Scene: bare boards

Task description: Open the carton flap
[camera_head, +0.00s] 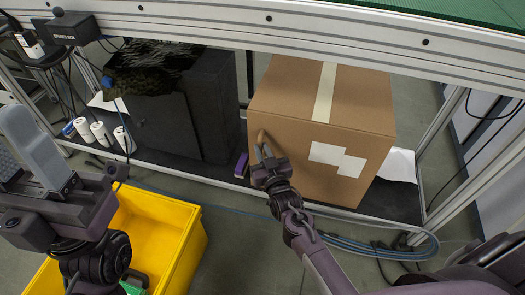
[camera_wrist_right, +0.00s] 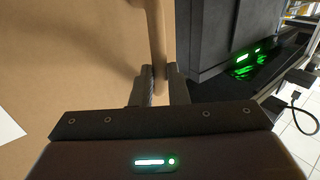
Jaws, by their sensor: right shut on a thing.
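The brown carton (camera_head: 345,103) stands on the dark lower shelf, with a pale tape strip over its top and white labels on its front. My right gripper (camera_head: 264,152) is at the carton's left front edge. In the right wrist view its fingers (camera_wrist_right: 161,84) are shut on a narrow brown cardboard piece, the carton flap (camera_wrist_right: 158,40), which stands out beside the carton's face (camera_wrist_right: 70,65). In the head view only a small bit of the flap (camera_head: 262,136) shows at the fingertips. My left gripper (camera_head: 38,150) hangs at the left, apart from the carton; its jaw gap is not clear.
A black cabinet (camera_head: 205,100) stands left of the carton, with a narrow gap between. White rolls (camera_head: 101,133) stand farther left. A yellow crate (camera_head: 165,225) sits on the floor in front. Blue cables (camera_head: 360,245) run along the floor, and a metal frame beam (camera_head: 300,25) crosses above.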

